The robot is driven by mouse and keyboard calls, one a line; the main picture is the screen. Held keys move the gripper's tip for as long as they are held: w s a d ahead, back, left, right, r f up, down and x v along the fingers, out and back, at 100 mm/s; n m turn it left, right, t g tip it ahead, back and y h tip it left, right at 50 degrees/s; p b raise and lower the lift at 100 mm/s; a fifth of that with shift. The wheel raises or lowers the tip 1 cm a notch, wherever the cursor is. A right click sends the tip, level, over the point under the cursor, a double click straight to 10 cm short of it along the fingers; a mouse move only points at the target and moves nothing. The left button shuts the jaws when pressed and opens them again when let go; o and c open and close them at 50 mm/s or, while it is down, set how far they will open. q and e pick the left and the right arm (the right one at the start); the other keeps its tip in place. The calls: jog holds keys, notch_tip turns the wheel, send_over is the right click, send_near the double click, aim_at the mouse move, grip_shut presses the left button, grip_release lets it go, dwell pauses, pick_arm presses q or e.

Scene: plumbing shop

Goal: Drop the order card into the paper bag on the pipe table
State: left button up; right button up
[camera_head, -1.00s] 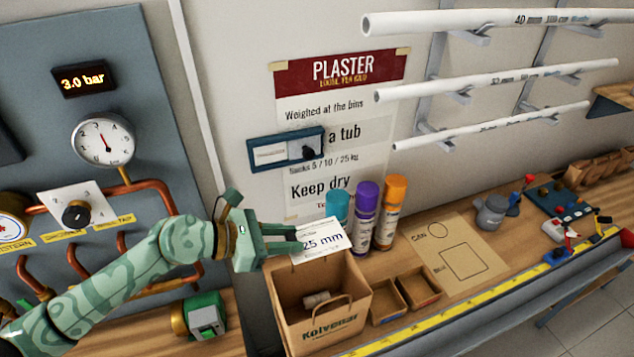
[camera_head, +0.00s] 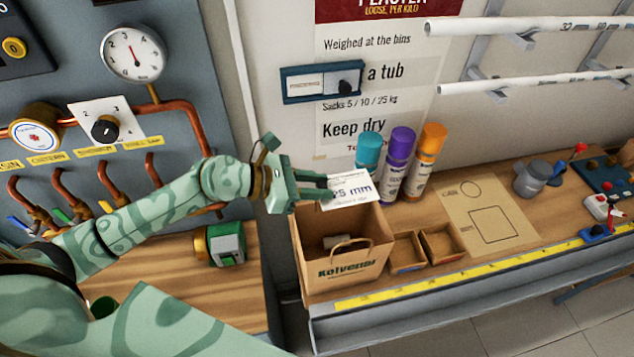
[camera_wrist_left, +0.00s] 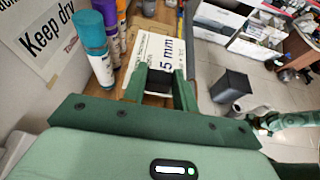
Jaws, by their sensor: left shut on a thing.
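The order card (camera_head: 351,188) is white with "25 mm" printed on it. My left gripper (camera_head: 326,188) is shut on the card's left end and holds it above the back part of the paper bag's opening. The card also shows between the fingers in the left wrist view (camera_wrist_left: 158,58). The brown paper bag (camera_head: 345,268) stands open and upright at the left end of the pipe table (camera_head: 400,293). A small greyish roll-like thing (camera_head: 340,241) lies inside the bag.
Teal (camera_head: 368,156), purple (camera_head: 396,164) and orange (camera_head: 426,158) cans stand behind and right of the bag. Two small open boxes (camera_head: 441,242) sit right of it. A marked sheet (camera_head: 485,216) lies farther right. A yellow measuring strip (camera_head: 450,279) runs along the front edge.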

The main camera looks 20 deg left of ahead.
pick_arm(q)
jog(key=o, duration=1)
jog(key=b+v, duration=0.3)
jog(key=v, duration=1.3)
jog(key=shift+s+a, duration=0.1)
jog(key=shift+s, duration=0.05)
jog(key=shift+f, duration=0.1)
